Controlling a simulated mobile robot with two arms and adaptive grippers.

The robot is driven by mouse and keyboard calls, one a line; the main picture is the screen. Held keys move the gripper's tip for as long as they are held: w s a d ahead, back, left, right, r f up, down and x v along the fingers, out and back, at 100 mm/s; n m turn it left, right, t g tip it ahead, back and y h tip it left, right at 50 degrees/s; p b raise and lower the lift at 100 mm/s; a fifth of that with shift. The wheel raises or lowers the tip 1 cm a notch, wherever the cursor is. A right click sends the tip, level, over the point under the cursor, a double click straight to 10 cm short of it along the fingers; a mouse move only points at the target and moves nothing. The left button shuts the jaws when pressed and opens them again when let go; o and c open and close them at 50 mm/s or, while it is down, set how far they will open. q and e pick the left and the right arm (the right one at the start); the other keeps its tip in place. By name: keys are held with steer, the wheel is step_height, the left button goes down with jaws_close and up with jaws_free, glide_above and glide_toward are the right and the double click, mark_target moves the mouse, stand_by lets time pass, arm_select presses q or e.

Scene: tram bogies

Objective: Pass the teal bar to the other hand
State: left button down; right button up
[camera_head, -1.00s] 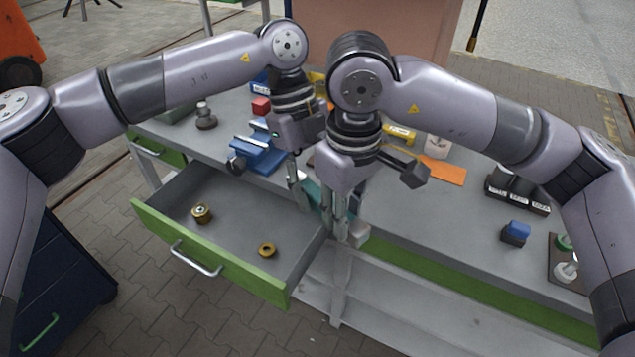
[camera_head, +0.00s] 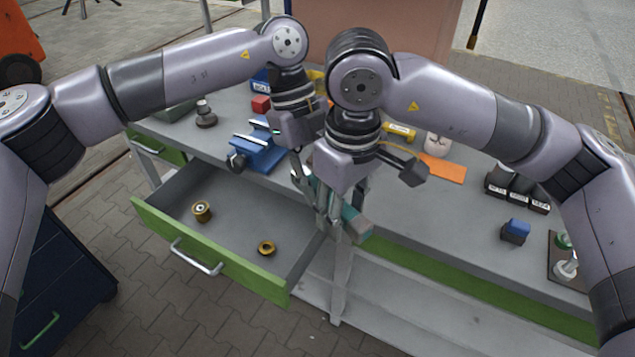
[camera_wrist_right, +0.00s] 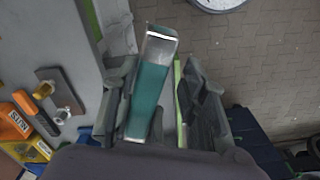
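The teal bar (camera_head: 353,220) hangs tilted over the table's front edge, beneath both grippers. In the right wrist view it is teal (camera_wrist_right: 149,90) with a shiny silver end at the top. My right gripper (camera_head: 343,208) has its fingers on either side of the bar. In the wrist view the bar lies close to the left finger, with a gap to the right finger, so the right gripper (camera_wrist_right: 165,105) looks open. My left gripper (camera_head: 297,170) is close beside it at the bar's other end. Its fingertips are mostly hidden, so its grip is unclear.
An open drawer (camera_head: 165,228) with two brass-coloured parts lies below left. A blue vise (camera_head: 258,152) stands on the grey table (camera_head: 440,215) left of the grippers.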

steer(key=shift+o, duration=0.8)
steer(key=shift+d, duration=0.1)
